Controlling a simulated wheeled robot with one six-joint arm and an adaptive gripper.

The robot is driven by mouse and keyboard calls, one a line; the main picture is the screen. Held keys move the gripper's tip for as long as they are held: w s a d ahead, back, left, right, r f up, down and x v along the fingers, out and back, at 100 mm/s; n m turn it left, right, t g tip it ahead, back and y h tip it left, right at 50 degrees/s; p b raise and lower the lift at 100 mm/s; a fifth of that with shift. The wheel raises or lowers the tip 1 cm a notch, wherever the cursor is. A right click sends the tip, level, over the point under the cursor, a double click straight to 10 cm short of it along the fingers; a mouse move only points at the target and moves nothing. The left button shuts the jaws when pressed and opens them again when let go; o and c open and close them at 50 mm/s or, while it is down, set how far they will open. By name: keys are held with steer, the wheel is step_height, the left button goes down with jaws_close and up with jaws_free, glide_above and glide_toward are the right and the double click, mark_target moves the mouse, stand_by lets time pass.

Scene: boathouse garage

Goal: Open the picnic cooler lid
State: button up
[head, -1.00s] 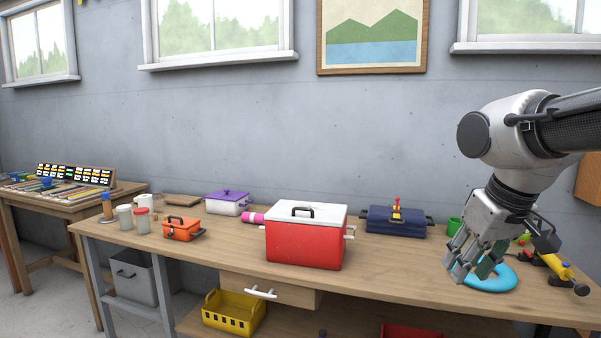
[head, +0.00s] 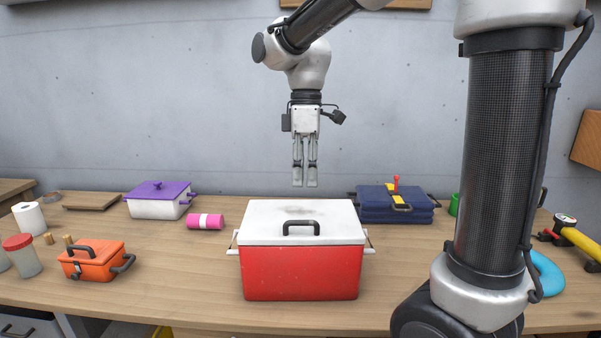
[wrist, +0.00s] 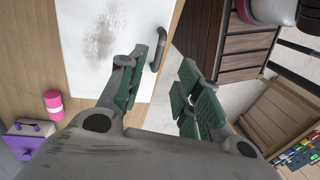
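The picnic cooler (head: 300,272) is a red box with a white lid (head: 262,217) and a dark handle (head: 301,226) on top. It stands upright on the workbench with its lid shut. My gripper (head: 305,184) points down above the back part of the lid, apart from it. In the wrist view my gripper (wrist: 165,105) has its two green-padded fingers spread with nothing between them. The white lid (wrist: 115,35) and its dark handle (wrist: 158,50) show there beyond the fingers.
An orange toolbox (head: 92,262) and a purple-lidded white box (head: 158,203) stand to the left. A blue case (head: 395,203) is at the back right, and a light-blue ring (head: 546,275) lies at the right. Bare bench (head: 190,275) lies left of the cooler.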

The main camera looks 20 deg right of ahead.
steer(key=shift+n, duration=0.3)
steer(key=shift+s+a+f, duration=0.2)
steer(key=shift+a+f, duration=0.05)
steer(key=shift+f, duration=1.25)
steer(key=shift+s+a+f, duration=0.2)
steer(key=shift+f, duration=1.3)
steer(key=shift+s+a+f, duration=0.2)
steer(key=shift+a+f, duration=0.05)
steer(key=shift+f, duration=1.25)
steer(key=shift+c, duration=0.2)
jaws_close()
